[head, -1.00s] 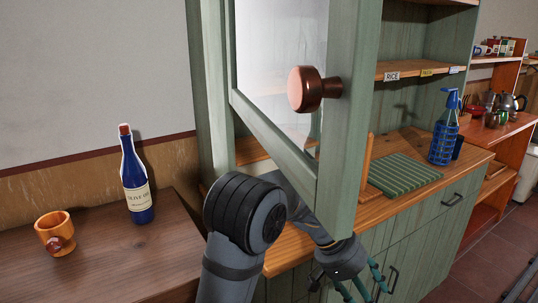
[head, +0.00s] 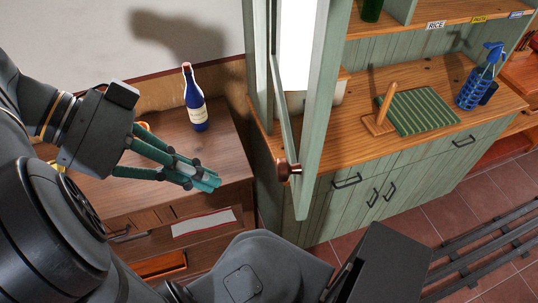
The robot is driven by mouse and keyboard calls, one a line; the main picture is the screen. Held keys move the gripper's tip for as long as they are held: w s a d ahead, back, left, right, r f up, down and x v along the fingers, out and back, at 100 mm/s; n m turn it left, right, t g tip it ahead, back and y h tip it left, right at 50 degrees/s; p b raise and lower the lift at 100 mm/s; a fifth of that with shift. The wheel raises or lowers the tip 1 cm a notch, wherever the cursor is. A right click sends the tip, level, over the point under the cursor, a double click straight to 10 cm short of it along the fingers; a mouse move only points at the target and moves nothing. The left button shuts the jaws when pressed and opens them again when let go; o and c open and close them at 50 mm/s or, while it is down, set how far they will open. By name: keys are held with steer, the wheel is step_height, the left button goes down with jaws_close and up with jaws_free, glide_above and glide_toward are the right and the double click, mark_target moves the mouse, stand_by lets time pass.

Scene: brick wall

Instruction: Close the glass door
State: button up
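The glass door (head: 317,120) has a green wooden frame and stands open from the green cabinet (head: 355,85), swung out and seen nearly edge-on in the head view. Its round copper knob (head: 288,170) is on the door's lower part, facing left. My gripper (head: 214,182) is to the left of the door, in front of the dark wooden table as seen here. Its teal fingers point right toward the knob and come together at the tips, with nothing visible between them. A gap shows between the fingertips and the knob.
An orange mug is mostly hidden by my gripper.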

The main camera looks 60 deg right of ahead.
steer(key=shift+s+a+r, duration=0.1)
steer(key=shift+a+r, duration=0.3)
steer(key=shift+r, duration=0.4)
jaws_close()
steer(key=b, duration=0.3)
glide_toward(296, 202)
step_height(296, 202, down, 3)
steer(key=shift+s+d+f+p, duration=0.2)
steer(key=shift+s+d+p, duration=0.3)
steer(key=shift+s, duration=0.3)
steer(key=shift+s+d+f+p, duration=0.25)
steer(key=shift+s+d, duration=0.35)
steer(key=shift+s, duration=0.2)
